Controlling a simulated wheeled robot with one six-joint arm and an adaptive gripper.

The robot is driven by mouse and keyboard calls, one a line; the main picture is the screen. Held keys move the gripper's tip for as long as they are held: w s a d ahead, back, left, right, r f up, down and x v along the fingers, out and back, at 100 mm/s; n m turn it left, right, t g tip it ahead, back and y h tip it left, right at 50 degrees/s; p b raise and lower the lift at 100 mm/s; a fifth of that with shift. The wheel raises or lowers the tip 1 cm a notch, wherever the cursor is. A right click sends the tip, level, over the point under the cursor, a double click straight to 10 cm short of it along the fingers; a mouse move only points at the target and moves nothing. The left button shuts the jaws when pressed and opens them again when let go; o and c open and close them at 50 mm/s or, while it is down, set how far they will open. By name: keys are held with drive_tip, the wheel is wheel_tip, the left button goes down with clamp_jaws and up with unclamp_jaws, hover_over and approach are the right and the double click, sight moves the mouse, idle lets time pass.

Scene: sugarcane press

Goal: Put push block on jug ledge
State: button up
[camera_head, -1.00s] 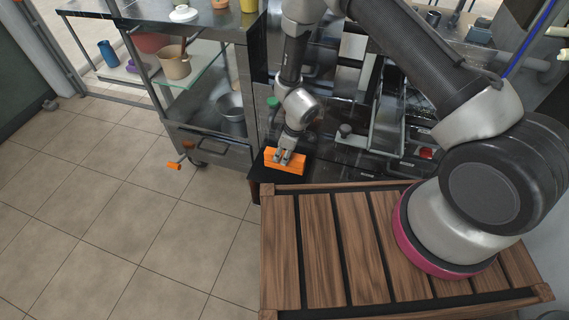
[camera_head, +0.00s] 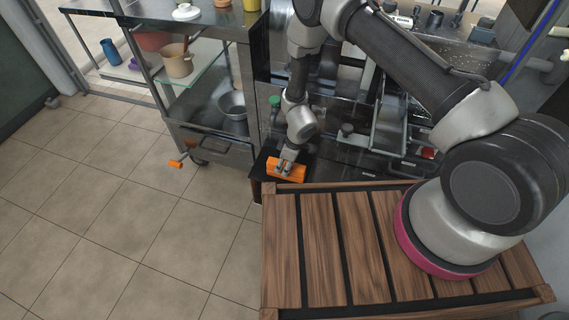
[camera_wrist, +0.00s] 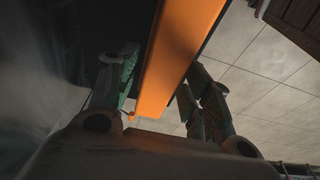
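The push block (camera_head: 275,171), a bright orange bar, is at the front left corner of the machine, over a dark ledge (camera_head: 257,171). In the wrist view, the orange block (camera_wrist: 178,50) runs between the two fingers of my gripper (camera_wrist: 158,95). I cannot tell whether its underside touches the ledge.
A wooden slatted platform (camera_head: 315,250) carries my arm's base. The dark press (camera_head: 345,155) lies right of my gripper. The tiled floor is clear.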

drive_tip(key=w+v, duration=0.1)
drive_tip(key=v, duration=1.1)
drive_tip(key=shift+s+r, duration=0.25)
drive_tip(key=shift+s, duration=0.2)
drive_tip(key=w+d+r+m+t+y, duration=0.1)
drive_tip(key=w+r, duration=0.1)
drive_tip(key=r, duration=0.6)
drive_tip(key=w+d+r+m+y, duration=0.1)
drive_tip(key=w+d+r, duration=0.1)
drive_tip(key=r, duration=0.6)
drive_tip(key=s+d+r+m, duration=0.15)
drive_tip(key=d+r, duration=0.25)
drive_tip(key=r, duration=0.4)
drive_tip(key=s+d+r+m, duration=0.1)
drive_tip(key=s+d+r, duration=0.15)
drive_tip(key=r, duration=0.65)
drive_tip(key=s+d+r+m+t+h, duration=0.1)
drive_tip(key=s+d+r+m+h, duration=0.1)
drive_tip(key=s+d+r+m, duration=0.2)
drive_tip(key=s+d+r+m+t+h, duration=0.1)
drive_tip(key=s+d+r+m, duration=0.4)
drive_tip(key=s+d+r, duration=0.6)
drive_tip(key=s+d+h, duration=0.1)
drive_tip(key=s+d, duration=0.5)
drive_tip(key=d, duration=0.1)
drive_tip(key=shift+r+h, duration=0.25)
drive_tip(key=shift+h, duration=0.05)
drive_tip(key=shift+m, duration=0.25)
